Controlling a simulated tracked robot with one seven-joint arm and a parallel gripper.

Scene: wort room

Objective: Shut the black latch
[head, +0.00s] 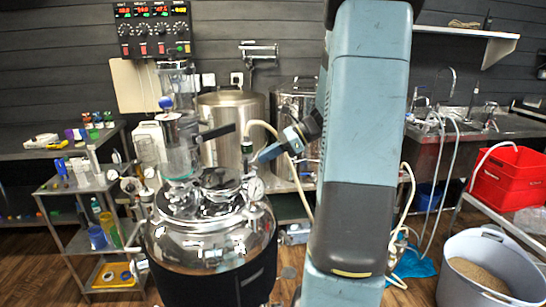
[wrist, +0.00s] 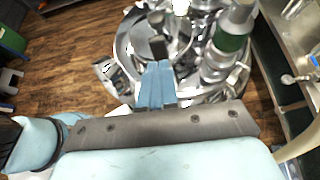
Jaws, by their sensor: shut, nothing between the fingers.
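The black latch (head: 217,132) is a dark lever that sticks out to the right, tilted slightly up, from the glass and metal fitting on top of the steel kettle (head: 212,245). In the wrist view a black block just beyond the fingertips looks like the same latch (wrist: 158,47), seen nearly end-on. My gripper (head: 259,158) is shut and empty, its blue fingers pointing left and down over the kettle's right side. In the head view its tips are below and right of the latch, apart from it. In the wrist view the closed blue fingers (wrist: 156,68) point toward the black block; contact cannot be told.
A pale hose (head: 268,128) passes close behind my gripper. Steel tanks (head: 231,130) stand behind. A shelf cart (head: 85,215) is at left, a grey grain bin (head: 490,245) at right.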

